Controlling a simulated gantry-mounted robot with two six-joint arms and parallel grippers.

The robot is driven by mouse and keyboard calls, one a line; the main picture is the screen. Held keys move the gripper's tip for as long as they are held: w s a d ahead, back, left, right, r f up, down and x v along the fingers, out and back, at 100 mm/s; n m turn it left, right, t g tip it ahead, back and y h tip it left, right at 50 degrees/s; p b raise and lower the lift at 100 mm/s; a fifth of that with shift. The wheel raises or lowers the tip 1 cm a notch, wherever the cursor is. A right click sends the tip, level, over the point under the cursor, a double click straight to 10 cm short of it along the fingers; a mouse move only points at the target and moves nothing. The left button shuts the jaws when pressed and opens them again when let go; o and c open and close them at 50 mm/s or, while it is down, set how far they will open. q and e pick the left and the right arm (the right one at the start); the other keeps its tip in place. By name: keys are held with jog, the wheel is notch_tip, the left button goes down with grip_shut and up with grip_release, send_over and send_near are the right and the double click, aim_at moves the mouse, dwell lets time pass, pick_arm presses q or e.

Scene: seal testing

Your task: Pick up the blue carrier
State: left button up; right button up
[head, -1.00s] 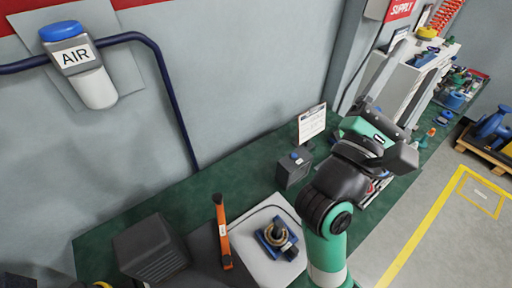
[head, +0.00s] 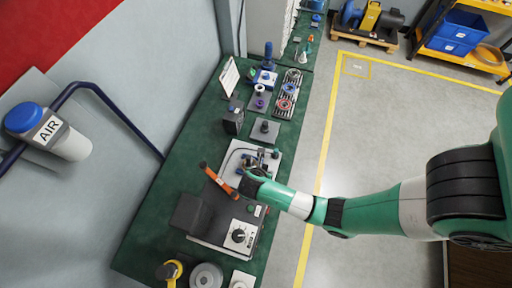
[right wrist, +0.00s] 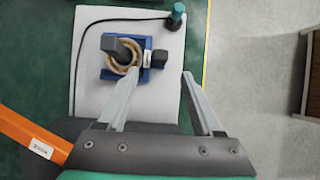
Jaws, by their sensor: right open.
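The blue carrier (right wrist: 110,72) lies on a pale plate (right wrist: 90,35) in the right wrist view. It holds a tan ring (right wrist: 119,67) around a dark post, and a dark block sits at its right side. My right gripper (right wrist: 161,73) is open. Its left finger overlaps the carrier's ring in the picture, and its right finger is to the right of the carrier. I cannot tell whether the left finger touches it. In the head view my right gripper (head: 256,173) is over the plate and largely hides the carrier. My left gripper is out of view.
A dial box (head: 239,235) is nearer. A teal-capped fitting (right wrist: 176,15) stands at the plate's far right corner. Several parts stand farther along the green bench; the floor to the right is open.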

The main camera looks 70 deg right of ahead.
aim_at(265, 167)
jog(key=x, duration=0.3)
jog(key=shift+d+f, duration=0.15)
jog(key=shift+f, duration=0.1)
jog(key=b+x, duration=0.2)
jog(key=x, duration=0.3)
jog(key=shift+d+r, duration=0.1)
jog(key=shift+d, duration=0.15)
grip_shut()
jog(key=shift+r, duration=0.1)
